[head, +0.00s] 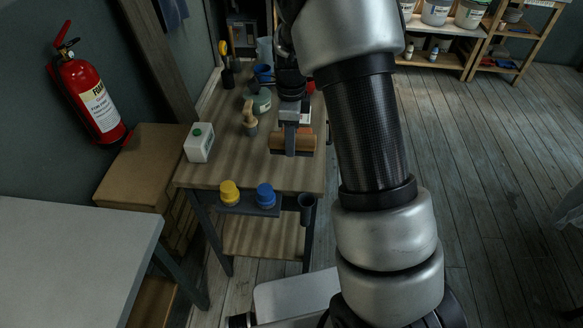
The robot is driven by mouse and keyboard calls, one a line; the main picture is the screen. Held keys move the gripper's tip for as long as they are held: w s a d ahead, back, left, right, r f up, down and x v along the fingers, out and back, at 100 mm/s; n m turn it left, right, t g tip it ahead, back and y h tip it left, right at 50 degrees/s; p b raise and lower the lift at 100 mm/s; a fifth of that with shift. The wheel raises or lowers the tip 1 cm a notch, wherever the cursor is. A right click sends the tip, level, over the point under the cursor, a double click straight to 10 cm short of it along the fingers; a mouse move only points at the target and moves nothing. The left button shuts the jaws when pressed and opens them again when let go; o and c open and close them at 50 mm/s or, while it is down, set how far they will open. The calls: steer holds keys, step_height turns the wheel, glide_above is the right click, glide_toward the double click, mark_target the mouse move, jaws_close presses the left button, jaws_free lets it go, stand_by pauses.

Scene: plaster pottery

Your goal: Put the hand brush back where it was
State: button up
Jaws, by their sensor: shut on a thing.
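The hand brush (307,143) shows as an orange-brown wooden block with a dark strip along its lower edge. It is in the head view, over the near right part of the wooden bench top (222,171). My gripper (290,140) comes down from above and is shut on the middle of the brush, with grey fingers across it. I cannot tell from this view whether the brush touches the bench top or hangs just above it.
Yellow (230,191) and blue (265,196) pots and a dark holder (306,207) line the front edge.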

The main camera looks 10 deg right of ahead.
step_height(320, 180, down, 8)
steer(key=shift+f, duration=0.1)
stand_by(0.4)
steer(key=o, duration=1)
steer(key=shift+f, duration=0.1)
steer(key=shift+c, duration=0.2)
